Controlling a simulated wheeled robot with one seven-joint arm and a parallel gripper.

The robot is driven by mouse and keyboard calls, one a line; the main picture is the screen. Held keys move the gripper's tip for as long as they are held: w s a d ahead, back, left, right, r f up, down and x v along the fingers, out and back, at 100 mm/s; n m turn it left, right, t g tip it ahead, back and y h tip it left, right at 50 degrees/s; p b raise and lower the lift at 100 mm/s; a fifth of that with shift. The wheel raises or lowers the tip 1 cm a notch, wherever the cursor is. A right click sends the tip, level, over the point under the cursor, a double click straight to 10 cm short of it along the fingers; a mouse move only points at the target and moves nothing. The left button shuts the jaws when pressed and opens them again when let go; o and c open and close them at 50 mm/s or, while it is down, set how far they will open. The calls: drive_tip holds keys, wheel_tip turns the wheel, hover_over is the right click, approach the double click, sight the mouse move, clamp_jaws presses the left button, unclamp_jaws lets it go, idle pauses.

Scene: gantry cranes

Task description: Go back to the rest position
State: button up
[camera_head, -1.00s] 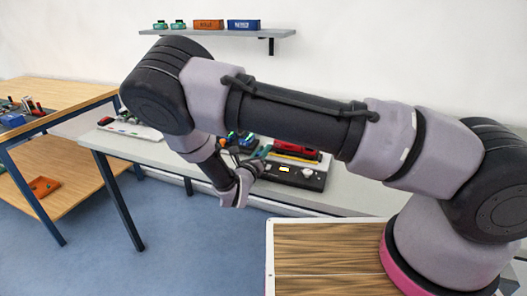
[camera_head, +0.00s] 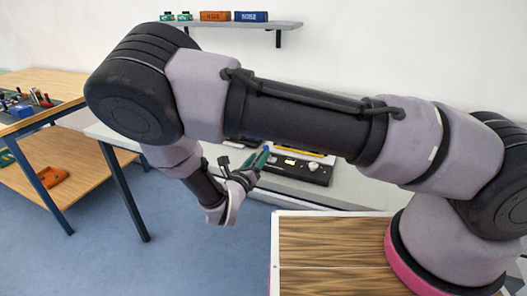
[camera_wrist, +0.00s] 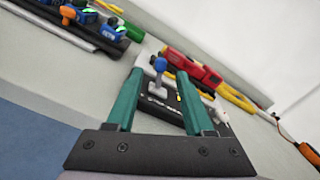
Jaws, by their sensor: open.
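My gripper (camera_head: 259,161) is open and empty, seen small below my bent arm in the head view. In the wrist view its two green fingers (camera_wrist: 160,88) stand apart, with nothing held between them. Beyond them lies a black control box (camera_wrist: 150,103) with a blue-topped lever (camera_wrist: 159,68). The box (camera_head: 300,167) sits on the grey bench in the head view, partly hidden by my arm. I cannot tell the exact gap between the fingertips and the box.
A red and yellow tool (camera_wrist: 195,72) lies behind the box. Blue devices (camera_wrist: 95,20) are at upper left. The grey bench (camera_head: 345,190) runs along the wall under a shelf (camera_head: 285,25). A wooden table (camera_head: 60,85) stands left. Blue floor (camera_head: 180,260) is clear.

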drive_tip(key=shift+s+a, duration=0.2)
drive_tip(key=shift+s, duration=0.4)
drive_tip(key=d+r+m+g+h, duration=0.2)
drive_tip(key=d+r+m+g, duration=1.45)
drive_tip(key=d+m, duration=0.55)
drive_tip(key=s+d+r+m+t+y, duration=0.3)
drive_tip(key=s+r+m+y, duration=0.2)
drive_tip(key=r+m, duration=0.4)
drive_tip(key=s+d+r+m+t+y, duration=0.3)
drive_tip(key=s+r+m, duration=0.5)
drive_tip(key=r, duration=0.6)
drive_tip(key=shift+d+r+m+t+y, duration=0.2)
drive_tip(key=shift+d+m+t+y, duration=0.15)
drive_tip(key=shift+d+m+y, duration=0.65)
